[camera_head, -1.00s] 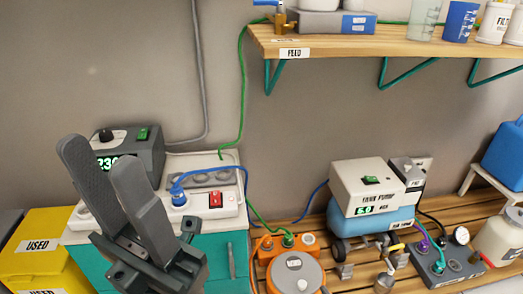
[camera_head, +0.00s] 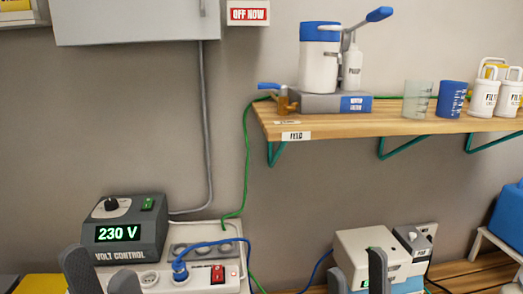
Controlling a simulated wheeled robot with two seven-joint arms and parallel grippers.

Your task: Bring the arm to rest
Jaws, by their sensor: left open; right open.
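My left gripper (camera_head: 102,275) shows at the bottom left, in front of the power strip and voltage box. Its two grey fingers stand apart with nothing between them. My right gripper (camera_head: 358,275) shows at the bottom, in front of the tank pump box. Its two fingers are apart and nothing shows between them. The rest of both arms is below the picture edge.
The voltage box (camera_head: 124,228) reads 230 V. The power strip (camera_head: 208,278) holds a blue plug. The pump box (camera_head: 378,250) stands at the lower right. A wooden shelf (camera_head: 380,126) carries a filter unit, cups and bottles. The wall between is bare.

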